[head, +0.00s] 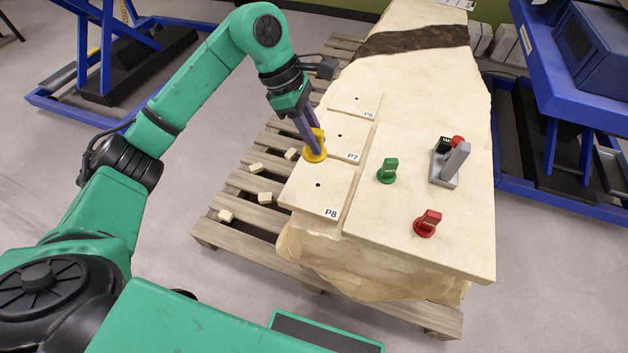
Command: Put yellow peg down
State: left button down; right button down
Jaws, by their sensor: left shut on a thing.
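The yellow peg (314,154) has a round base and an upright tab. My left gripper (313,135) is shut on its tab. The peg is over the gap between the P7 plate (345,135) and the P8 plate (318,188); whether its base touches a surface I cannot tell. Each plate has a small dark hole; P8's hole and label are in plain view. A green peg (388,171) and a red peg (427,223) stand upright on the pale slab to the right. My right gripper is not in view.
The pale slab (400,230) rests on a wooden pallet (230,235) with several small wood blocks. A grey lever device (450,165) stands on the slab at right. The P6 plate (355,104) is farther back. Blue lift tables stand at both sides.

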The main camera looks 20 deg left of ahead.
pick_arm(q)
jog(key=r+n+t, duration=0.1)
jog(key=n, duration=0.1)
jog(key=w+r+n, duration=0.1)
jog(key=r+n, duration=0.1)
jog(key=w+r+n+t+y, duration=0.1)
jog(key=r+n, duration=0.1)
jog(key=n, duration=0.1)
jog(key=shift+d+r+t, duration=0.15)
jog(key=shift+r+t, duration=0.1)
jog(key=shift+t, duration=0.05)
jog(key=shift+w+f+n, duration=0.15)
jog(key=shift+f+n, duration=0.05)
jog(key=shift+n, duration=0.2)
send_over(325, 182)
jog(key=s+a, duration=0.2)
jog(key=f, duration=1.9)
jog(key=shift+w+d+f+b, duration=0.2)
jog(key=shift+w+d+b, duration=0.05)
jog(key=shift+b, duration=0.15)
jog(key=shift+f, duration=0.15)
jog(key=c, duration=0.7)
grip_release()
jog(key=shift+c, duration=0.2)
